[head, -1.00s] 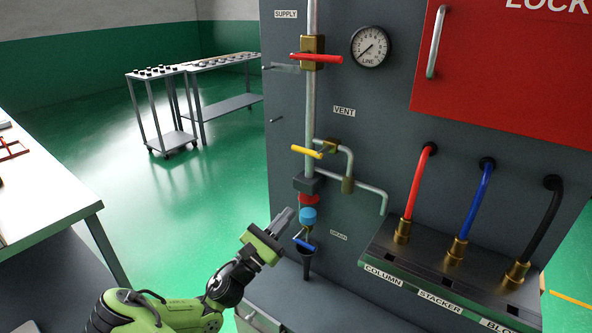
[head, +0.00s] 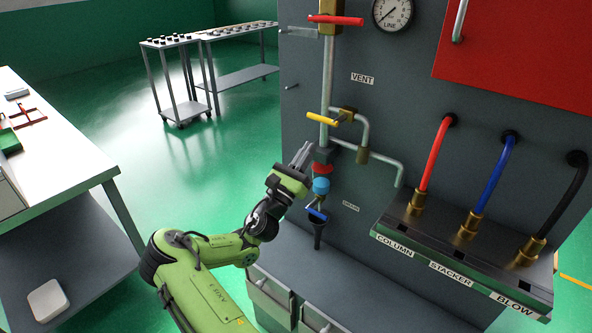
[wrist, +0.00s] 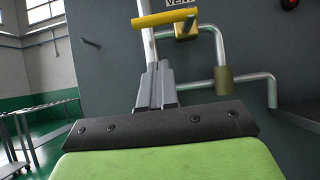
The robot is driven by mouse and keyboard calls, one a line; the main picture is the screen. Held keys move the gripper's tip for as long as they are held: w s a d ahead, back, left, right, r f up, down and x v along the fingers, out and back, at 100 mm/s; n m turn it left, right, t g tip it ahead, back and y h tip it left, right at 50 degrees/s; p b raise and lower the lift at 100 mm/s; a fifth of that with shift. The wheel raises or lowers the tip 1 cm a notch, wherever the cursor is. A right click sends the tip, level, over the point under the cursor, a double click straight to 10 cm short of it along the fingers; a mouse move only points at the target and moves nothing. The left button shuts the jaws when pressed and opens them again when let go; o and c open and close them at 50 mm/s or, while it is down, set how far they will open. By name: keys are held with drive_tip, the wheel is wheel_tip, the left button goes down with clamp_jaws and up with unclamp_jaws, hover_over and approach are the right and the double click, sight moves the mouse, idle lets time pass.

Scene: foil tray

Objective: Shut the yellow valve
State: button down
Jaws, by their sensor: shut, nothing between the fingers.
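The yellow valve handle (head: 322,119) is a short bar. It lies nearly level in the picture, just left of its brass body (head: 347,115), under the VENT label. In the wrist view the yellow handle (wrist: 165,17) crosses the top, with the brass body (wrist: 186,28) behind its right end. My gripper (head: 304,150) is shut and empty, below and slightly left of the handle, with a gap to it. In the wrist view the closed fingers (wrist: 157,78) point up towards the handle without reaching it.
A red handle (head: 335,20) is above on the vertical pipe (head: 328,75). A red ring (head: 322,169), a blue knob (head: 321,186) and a blue handle (head: 316,214) sit close below my fingertips. A bent pipe (head: 385,163) runs right.

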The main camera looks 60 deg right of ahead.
sight(308, 115)
drive_tip(key=r, duration=0.1)
drive_tip(key=d+r, duration=0.1)
drive_tip(key=r, duration=0.2)
drive_tip(key=shift+s+d+r, duration=0.15)
drive_tip(key=shift+d+r, duration=0.2)
drive_tip(key=shift+d, duration=0.05)
